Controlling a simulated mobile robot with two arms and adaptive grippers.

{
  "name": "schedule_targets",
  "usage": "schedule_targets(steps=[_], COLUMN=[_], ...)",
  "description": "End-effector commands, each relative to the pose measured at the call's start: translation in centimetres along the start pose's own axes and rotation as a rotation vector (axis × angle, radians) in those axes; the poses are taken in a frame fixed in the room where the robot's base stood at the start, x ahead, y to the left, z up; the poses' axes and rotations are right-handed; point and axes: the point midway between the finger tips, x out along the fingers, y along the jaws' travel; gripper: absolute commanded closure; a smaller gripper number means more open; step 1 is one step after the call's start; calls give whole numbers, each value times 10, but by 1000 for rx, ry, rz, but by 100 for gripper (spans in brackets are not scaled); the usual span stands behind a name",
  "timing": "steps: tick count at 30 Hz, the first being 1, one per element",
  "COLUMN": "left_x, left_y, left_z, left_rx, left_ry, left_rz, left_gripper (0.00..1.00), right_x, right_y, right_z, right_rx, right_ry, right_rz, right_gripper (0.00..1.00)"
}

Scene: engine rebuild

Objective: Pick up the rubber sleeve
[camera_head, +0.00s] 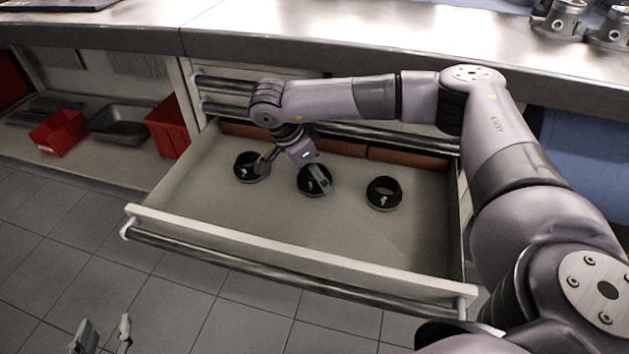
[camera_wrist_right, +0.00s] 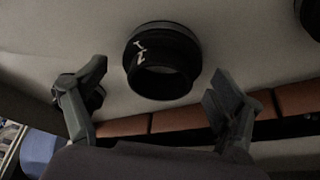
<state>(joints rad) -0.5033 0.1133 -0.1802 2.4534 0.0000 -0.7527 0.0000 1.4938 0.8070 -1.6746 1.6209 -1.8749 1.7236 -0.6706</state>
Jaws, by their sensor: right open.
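Three black rubber sleeves lie in the open drawer: a left one (camera_head: 246,174), a middle one (camera_head: 309,187) and a right one (camera_head: 383,194). My right gripper (camera_head: 291,173) is open above the drawer; in the head view its fingers overlap the left and middle sleeves. The right wrist view shows one sleeve with white marks (camera_wrist_right: 162,72) beyond the gap between the open fingers (camera_wrist_right: 161,97), with nothing held. Another sleeve (camera_wrist_right: 311,15) is cut off at the upper right there. My left gripper (camera_head: 101,336) is open and empty over the floor at the lower left.
The drawer's front wall (camera_head: 290,256) and handle bar face me. Reddish-brown bins (camera_head: 407,159) line the drawer's back, behind the sleeves. A metal worktop (camera_head: 330,30) overhangs it. Red bins (camera_head: 58,132) and a grey tray (camera_head: 118,124) stand on a left shelf. The drawer's front is clear.

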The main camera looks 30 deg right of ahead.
Motion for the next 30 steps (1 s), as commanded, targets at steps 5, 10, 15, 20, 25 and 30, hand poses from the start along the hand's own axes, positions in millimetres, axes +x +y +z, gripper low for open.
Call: schedule_targets(steps=[5,10,15,20,25,30], left_x=[1,1,1,1,1,1], left_y=[1,1,1,1,1,1], left_z=[-8,-8,-7,-7,-7,-7], left_rx=[0,0,0,0,0,0], left_ry=[39,38,37,36,36,35], left_rz=[2,2,2,2,2,2], left_gripper=[60,60,60,60,60,60], right_x=[6,5,5,5,5,5], right_y=[0,0,0,0,0,0], right_z=[-1,-1,0,0,0,0], right_rx=[1,1,1,1,1,1], right_ry=[1,1,1,1,1,1], right_rz=[0,0,0,0,0,0], right_gripper=[12,13,24,35,46,58])
